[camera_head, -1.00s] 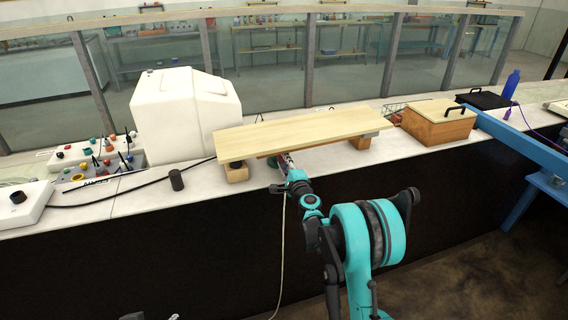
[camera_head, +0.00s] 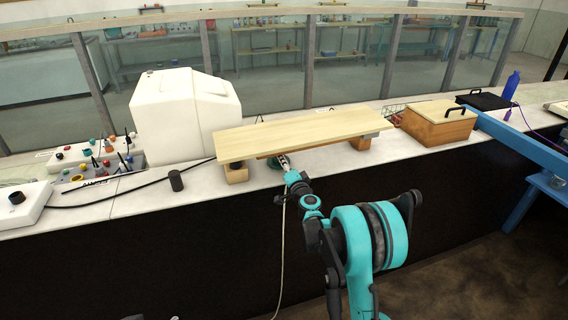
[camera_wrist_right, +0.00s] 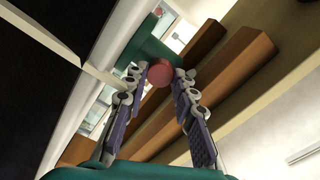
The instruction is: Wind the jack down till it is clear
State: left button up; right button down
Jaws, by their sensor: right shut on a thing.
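The jack is the green body (camera_wrist_right: 150,48) with a round red knob (camera_wrist_right: 160,73) in the right wrist view. In the head view a bit of its green (camera_head: 272,164) shows under the front edge of a pale board (camera_head: 300,132). My right gripper (camera_head: 284,160) reaches in below that edge. In the wrist view its two fingers (camera_wrist_right: 159,80) are shut on the knob, one on each side. The board hides most of the jack, so I cannot tell whether its top touches the board. My left gripper is not in view.
Wooden blocks stand under the board's left end (camera_head: 236,172) and right end (camera_head: 360,143). A small black cylinder (camera_head: 176,180) stands left on the bench. A white housing (camera_head: 185,115) is behind it, and a wooden box (camera_head: 438,123) is on the right. A pale cord hangs down the front.

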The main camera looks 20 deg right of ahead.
dwell(0.5)
jog(key=c, duration=1.2)
grip_release()
jog(key=shift+s+d, duration=0.15)
jog(key=shift+s, duration=3.85)
